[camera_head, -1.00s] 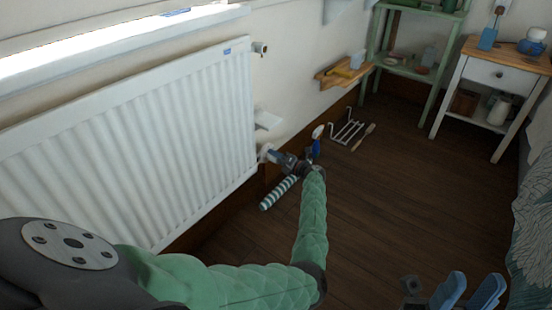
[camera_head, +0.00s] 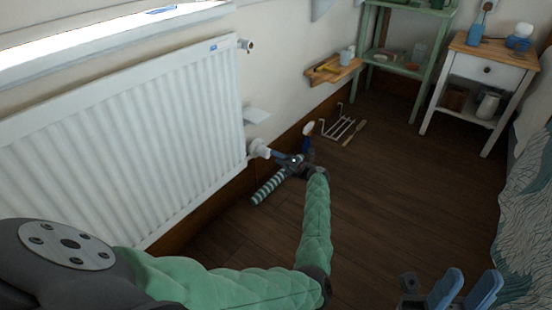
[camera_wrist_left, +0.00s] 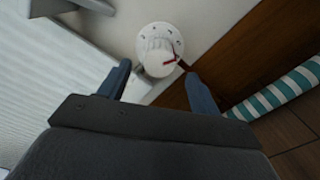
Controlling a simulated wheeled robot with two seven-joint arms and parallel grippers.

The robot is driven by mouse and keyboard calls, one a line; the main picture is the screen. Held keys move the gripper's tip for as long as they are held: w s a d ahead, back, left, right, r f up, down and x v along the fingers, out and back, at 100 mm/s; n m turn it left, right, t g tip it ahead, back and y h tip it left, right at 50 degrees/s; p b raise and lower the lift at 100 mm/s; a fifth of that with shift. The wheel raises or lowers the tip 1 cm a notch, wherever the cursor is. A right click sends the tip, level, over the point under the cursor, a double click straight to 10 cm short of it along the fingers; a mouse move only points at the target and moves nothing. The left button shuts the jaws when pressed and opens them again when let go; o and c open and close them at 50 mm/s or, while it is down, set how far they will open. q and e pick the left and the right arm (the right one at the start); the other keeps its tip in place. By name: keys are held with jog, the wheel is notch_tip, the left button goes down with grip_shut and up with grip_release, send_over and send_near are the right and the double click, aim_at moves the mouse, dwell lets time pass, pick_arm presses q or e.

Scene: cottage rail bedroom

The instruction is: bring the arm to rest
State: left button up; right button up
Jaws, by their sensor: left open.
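My left gripper (camera_head: 277,155) is at the end of the green-sleeved arm, low beside the radiator and pointing at its white valve knob (camera_head: 259,148). In the left wrist view the open blue fingers (camera_wrist_left: 158,70) are apart, with nothing held between them. The numbered knob (camera_wrist_left: 159,50), with a red mark, lies just beyond the fingertips; I cannot tell whether they touch it. My right gripper (camera_head: 465,282) is at the bottom right, its two blue fingers apart and empty.
The white radiator (camera_head: 130,140) fills the left. A striped roll (camera_head: 268,188) lies on the floor under my left gripper. A wire rack (camera_head: 338,127), wall shelf (camera_head: 333,72), green shelf unit (camera_head: 398,68) and nightstand (camera_head: 487,72) stand beyond. Dark floor (camera_head: 410,190) is open at right.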

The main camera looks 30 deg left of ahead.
pick_arm(q)
jog(key=shift+d, duration=0.4)
